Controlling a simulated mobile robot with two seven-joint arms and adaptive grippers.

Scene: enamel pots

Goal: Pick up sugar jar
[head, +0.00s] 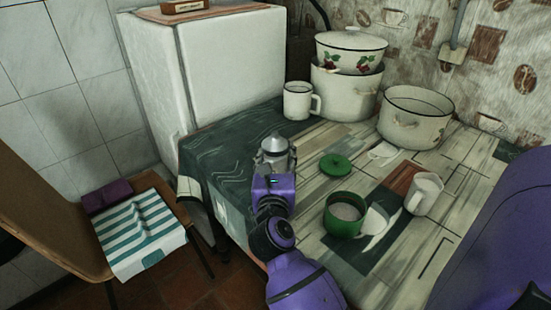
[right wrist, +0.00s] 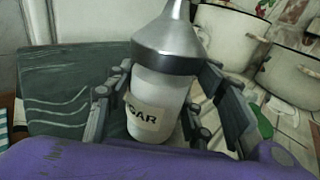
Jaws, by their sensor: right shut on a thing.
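The sugar jar (right wrist: 158,100) is a pale jar with a grey metal funnel-shaped top and a label, of which the letters "GAR" partly show. In the head view the jar (head: 275,147) is upright over the left part of the table, partly hidden behind my right gripper (head: 273,166). In the right wrist view the fingers of my right gripper (right wrist: 168,100) stand on either side of the jar's body, shut on it. I cannot tell whether its base touches the table. My left gripper is not in view.
A white mug (head: 297,101), a large pot (head: 413,118) and stacked pots (head: 346,92) stand behind. A green lid (head: 335,168), an open green pot (head: 345,216) and a white jug (head: 424,196) are to the right. A white fridge (head: 222,72) and a chair (head: 45,205) are left.

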